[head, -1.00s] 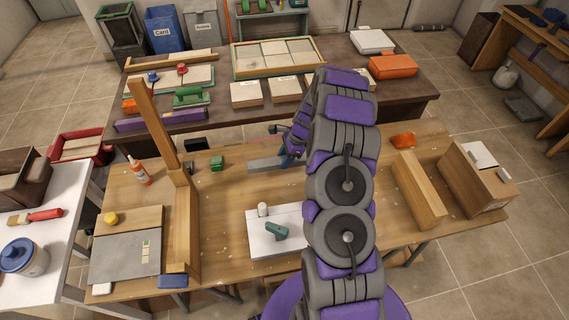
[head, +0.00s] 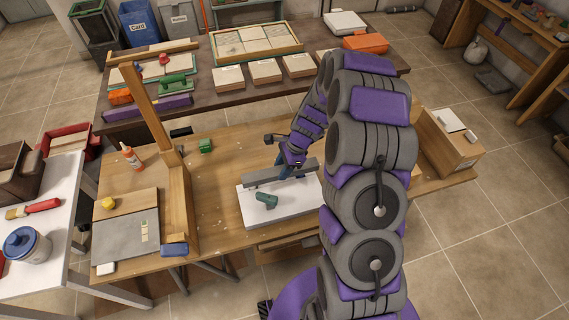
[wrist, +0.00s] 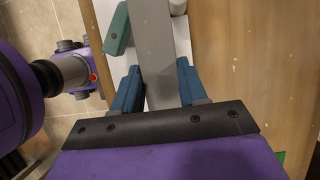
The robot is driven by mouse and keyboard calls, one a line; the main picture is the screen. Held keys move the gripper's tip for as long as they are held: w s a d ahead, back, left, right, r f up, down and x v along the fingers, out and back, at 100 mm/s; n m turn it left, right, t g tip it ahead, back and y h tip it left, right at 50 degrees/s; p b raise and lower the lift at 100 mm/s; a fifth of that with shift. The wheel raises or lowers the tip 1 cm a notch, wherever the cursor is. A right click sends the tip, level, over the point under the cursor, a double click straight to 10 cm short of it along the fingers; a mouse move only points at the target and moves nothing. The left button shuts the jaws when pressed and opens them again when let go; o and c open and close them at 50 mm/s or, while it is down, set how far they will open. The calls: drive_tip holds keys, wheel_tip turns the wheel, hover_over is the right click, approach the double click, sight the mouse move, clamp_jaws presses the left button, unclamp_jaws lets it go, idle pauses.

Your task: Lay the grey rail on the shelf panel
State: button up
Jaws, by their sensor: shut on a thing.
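The grey rail (head: 265,177) is held in my gripper (head: 284,172), over the back part of the white shelf panel (head: 252,215) in the head view. I cannot tell whether the rail touches the panel. In the wrist view the rail (wrist: 155,40) runs between the two blue fingers of my gripper (wrist: 158,70), which are shut on it. The white panel (wrist: 184,45) shows beneath it. A dark green tool (head: 267,199) lies on the panel in front of the rail. My arm hides the panel's right end.
A wooden upright frame (head: 172,190) stands left on the workbench (head: 215,235). A cardboard box (head: 447,148) stands at the right. Bare bench top lies between frame and panel.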

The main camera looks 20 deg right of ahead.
drive_tip(key=shift+d, duration=0.1)
drive_tip(key=shift+a+r+p, duration=0.1)
drive_tip(key=shift+a+p, duration=0.3)
drive_tip(key=shift+a, duration=0.2)
drive_tip(key=shift+a+f, duration=0.1)
drive_tip(key=shift+f, duration=0.1)
drive_tip(key=f, duration=0.4)
drive_tip(key=f+b, duration=0.1)
drive_tip(key=f, duration=0.1)
drive_tip(key=shift+d+f, duration=0.1)
drive_tip(key=shift+d, duration=0.3)
drive_tip(key=shift+a+f, duration=0.25)
drive_tip(key=shift+f, duration=0.45)
drive_tip(key=shift+d, duration=0.3)
drive_tip(key=shift+a, duration=0.35)
drive_tip(key=shift+d+p, duration=0.2)
drive_tip(key=shift+p, duration=0.4)
drive_tip(key=shift+f, duration=0.5)
